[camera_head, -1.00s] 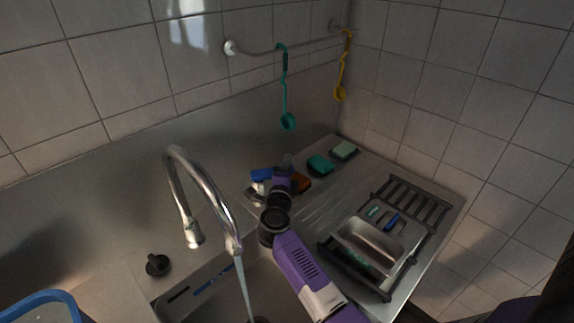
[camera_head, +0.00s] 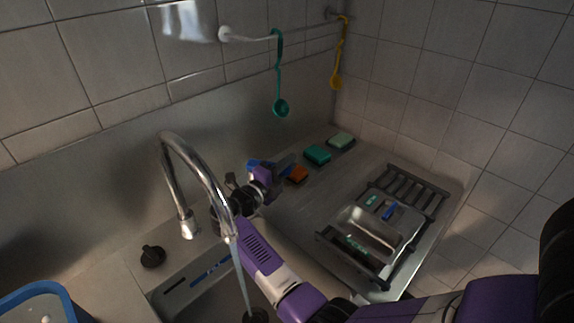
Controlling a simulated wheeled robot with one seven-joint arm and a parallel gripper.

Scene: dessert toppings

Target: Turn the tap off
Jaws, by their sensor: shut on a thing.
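The chrome tap (camera_head: 180,150) arches over the sink, and water (camera_head: 241,280) runs from its spout into the basin. A black knob (camera_head: 152,257) sits on the counter left of the tap's base. My gripper (camera_head: 229,186) is at the back of the sink, right of the tap's base and partly behind the spout. It is shut on what appears to be the right tap knob; the contact is largely hidden by the spout and my purple wrist.
A dish rack (camera_head: 410,195) with a metal tray (camera_head: 372,228) stands on the drainboard at right. Green sponges (camera_head: 317,154) and an orange sponge (camera_head: 297,174) lie at the back. Ladles hang from a wall rail. A blue-rimmed tub (camera_head: 40,289) is at bottom left.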

